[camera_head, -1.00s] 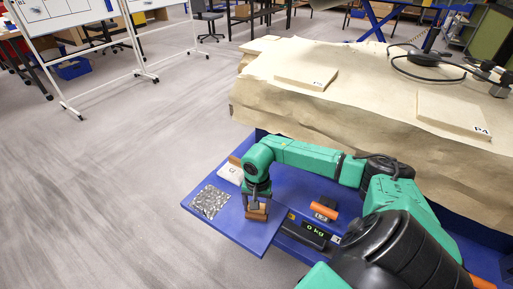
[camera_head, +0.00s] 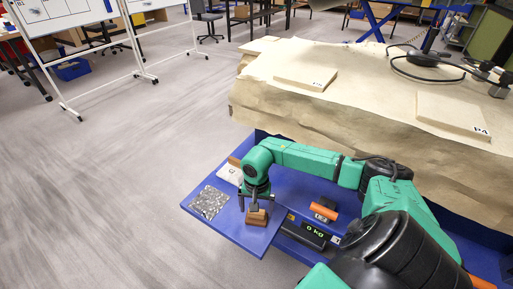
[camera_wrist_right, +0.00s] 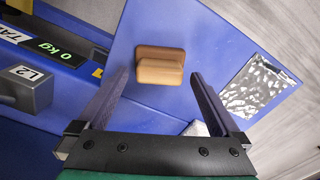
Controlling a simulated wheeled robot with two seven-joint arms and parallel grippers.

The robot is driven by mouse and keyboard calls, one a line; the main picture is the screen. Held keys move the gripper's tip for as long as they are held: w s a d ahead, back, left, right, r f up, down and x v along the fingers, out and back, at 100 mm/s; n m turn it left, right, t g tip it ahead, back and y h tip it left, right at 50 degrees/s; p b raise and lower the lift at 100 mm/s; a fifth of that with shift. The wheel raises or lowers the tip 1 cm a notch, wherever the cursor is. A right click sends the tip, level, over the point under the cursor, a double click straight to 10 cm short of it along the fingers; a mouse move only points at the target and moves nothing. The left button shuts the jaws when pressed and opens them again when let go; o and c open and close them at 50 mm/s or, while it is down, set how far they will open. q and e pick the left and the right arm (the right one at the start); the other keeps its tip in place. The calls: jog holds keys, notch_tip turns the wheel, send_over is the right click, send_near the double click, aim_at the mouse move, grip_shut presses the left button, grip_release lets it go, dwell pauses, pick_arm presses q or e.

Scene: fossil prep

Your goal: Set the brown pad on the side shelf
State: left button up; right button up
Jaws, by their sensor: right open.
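The brown pad (camera_head: 257,217), a small block with a raised grip, rests on the blue side shelf (camera_head: 232,229) near its front edge. It also shows in the wrist view (camera_wrist_right: 160,66), lying flat on the blue surface. My right gripper (camera_head: 256,203) is open just above the pad. In the wrist view its two dark fingers (camera_wrist_right: 160,77) are spread wide, one on either side of the pad's line, with clear gaps to it. Nothing is held between them. My left gripper is not in view.
A crinkled silver sheet (camera_head: 209,202) lies on the shelf left of the pad, and a white item (camera_head: 231,171) lies behind. To the right are an orange-handled weight (camera_head: 323,209) and a scale display reading 0 kg (camera_head: 314,235). A paper-covered table (camera_head: 370,95) stands behind.

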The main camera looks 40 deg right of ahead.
notch_tip(320, 180, up, 10)
jog(key=shift+f+b, duration=0.15)
jog(key=shift+b, duration=0.15)
